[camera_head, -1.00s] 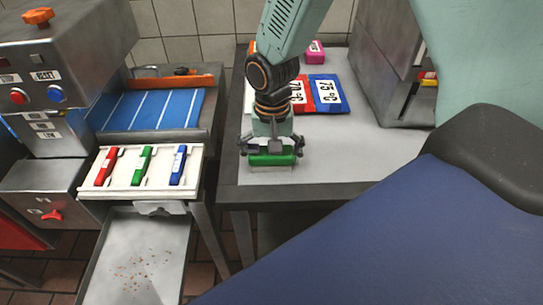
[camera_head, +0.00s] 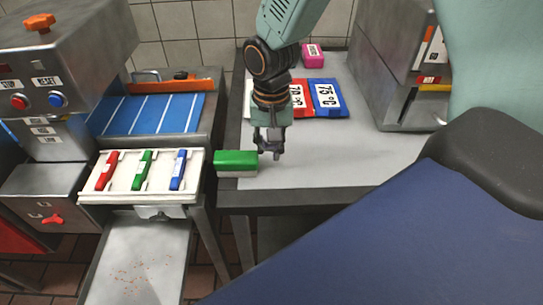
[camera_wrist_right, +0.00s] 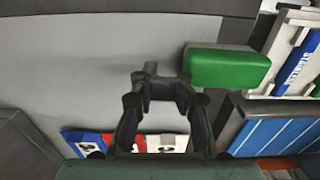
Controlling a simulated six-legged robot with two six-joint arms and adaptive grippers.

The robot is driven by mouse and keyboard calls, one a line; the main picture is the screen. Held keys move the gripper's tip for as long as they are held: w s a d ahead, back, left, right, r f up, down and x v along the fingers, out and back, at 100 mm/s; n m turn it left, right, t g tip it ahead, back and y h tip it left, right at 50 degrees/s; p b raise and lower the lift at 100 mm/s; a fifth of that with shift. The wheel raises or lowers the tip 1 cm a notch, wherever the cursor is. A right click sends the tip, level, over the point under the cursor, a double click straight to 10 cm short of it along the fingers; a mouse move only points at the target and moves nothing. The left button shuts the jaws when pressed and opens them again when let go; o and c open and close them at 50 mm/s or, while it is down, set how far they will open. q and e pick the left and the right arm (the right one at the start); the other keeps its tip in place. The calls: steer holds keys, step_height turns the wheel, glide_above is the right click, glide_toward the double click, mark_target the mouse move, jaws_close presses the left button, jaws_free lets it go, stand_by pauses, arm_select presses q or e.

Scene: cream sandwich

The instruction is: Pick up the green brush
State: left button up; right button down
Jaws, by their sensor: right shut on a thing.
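The green brush (camera_head: 236,158), a green block with a pale underside, is at the left edge of the grey table in the head view. In the right wrist view the brush (camera_wrist_right: 228,68) lies to the right of the fingertips and overlaps the table edge. My right gripper (camera_head: 270,150) is at its right end, fingers pointing down. The gripper (camera_wrist_right: 167,80) is shut on the brush's near end; the exact contact is hard to see, as most of the brush sticks out to one side. My left gripper is not in view.
A white tray (camera_head: 122,186) with red, green and blue tools stands left of the table. Blue (camera_head: 328,97) and red cards and a pink block (camera_head: 312,55) lie behind the gripper. A metal machine (camera_head: 395,60) stands right. The table's front is clear.

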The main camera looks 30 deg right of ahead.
step_height(320, 180, up, 6)
steer(key=shift+r+p, duration=0.25)
steer(key=shift+p, duration=0.15)
steer(key=shift+w, duration=0.1)
steer(key=c, duration=1.8)
jaws_free()
steer(key=o, duration=0.5)
steer(key=shift+c, duration=0.2)
steer(key=o, duration=0.9)
